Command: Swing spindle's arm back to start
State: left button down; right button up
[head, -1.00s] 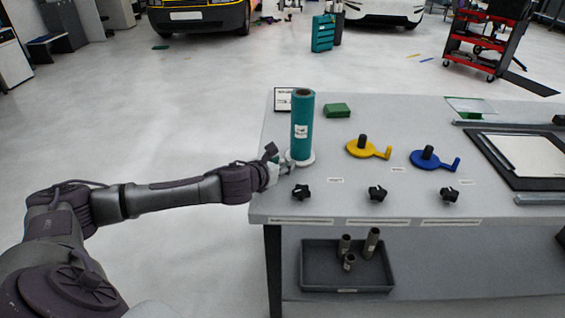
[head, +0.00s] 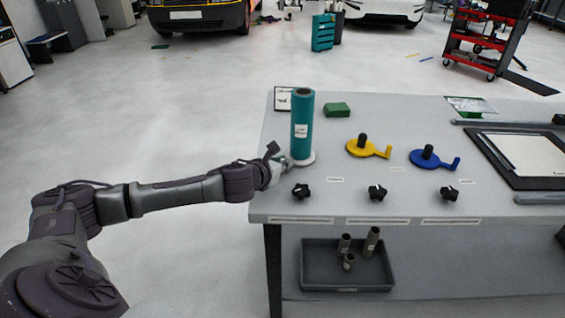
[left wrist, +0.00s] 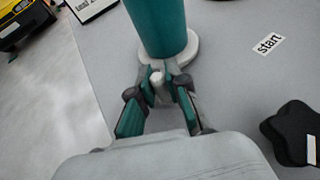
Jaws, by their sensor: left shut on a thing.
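The spindle's round white base (head: 306,160) stands near the left end of the bench, with an upright teal vinyl roll (head: 302,118) on it. In the left wrist view the white base (left wrist: 192,50) has a short white arm with an upright peg (left wrist: 157,82) towards me. My left gripper (left wrist: 163,76) is shut on that peg, beside the roll; in the head view the gripper (head: 279,157) is at the near-left side of the base. A "start" label (left wrist: 268,43) lies on the bench to the right of the base, away from the peg. My right gripper is not in view.
Yellow (head: 361,149) and blue (head: 427,158) spindles stand farther right, with black star knobs (head: 377,193) along the front. A green block (head: 337,110) lies behind. A grey tray (head: 347,287) with tubes is on the lower shelf.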

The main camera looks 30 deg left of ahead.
aim_at(300, 161)
pick_arm(q)
jog(key=shift+d+r+n+y+p, duration=0.2)
jog(key=shift+d+n+y+p, duration=0.3)
jog(key=shift+p, duration=0.55)
jog(key=shift+d+r+n+y+p, duration=0.25)
jog(key=shift+d+p, duration=0.3)
jog(key=shift+p, duration=0.5)
jog(key=shift+w+d+f+p, duration=0.1)
jog(key=shift+d+f+p, duration=0.2)
jog(key=shift+d+p, duration=0.3)
jog(key=shift+f, duration=0.15)
jog(key=c, duration=1.1)
grip_release()
jog(key=shift+c, duration=0.2)
jog(key=v, duration=1.2)
jog(key=shift+d, duration=0.1)
